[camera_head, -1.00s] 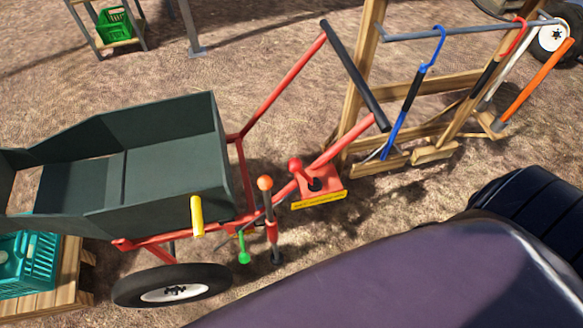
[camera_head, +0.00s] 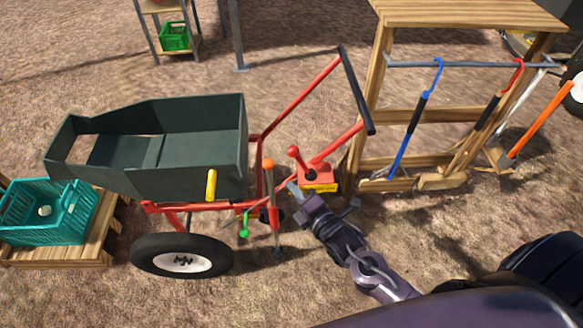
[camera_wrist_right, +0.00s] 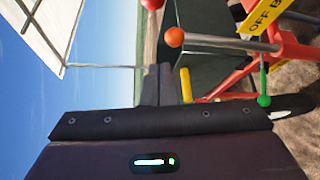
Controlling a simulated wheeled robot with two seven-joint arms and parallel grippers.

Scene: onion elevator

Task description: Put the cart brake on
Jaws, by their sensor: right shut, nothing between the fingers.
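The cart (camera_head: 190,140) has a dark green tub on a red frame. A red-knobbed lever (camera_head: 294,152) stands on a red box (camera_head: 320,177) with a yellow label at the drawbar. In the right wrist view, the yellow label (camera_wrist_right: 265,16) partly reads "OFF B". An orange-knobbed lever (camera_head: 268,164) and a green-knobbed lever (camera_head: 244,230) are beside it, with a yellow handle (camera_head: 211,185) on the tub's side. My right gripper (camera_head: 293,187) is shut and empty, close in front of the red box and right of the orange-knobbed lever. My left gripper is out of view.
A teal crate (camera_head: 75,218) sits on a wooden pallet at left. A wooden rack (camera_head: 440,112) with blue, red and orange-handled tools stands at right. The cart wheel (camera_head: 182,257) is at front. Bare ground lies right of my arm.

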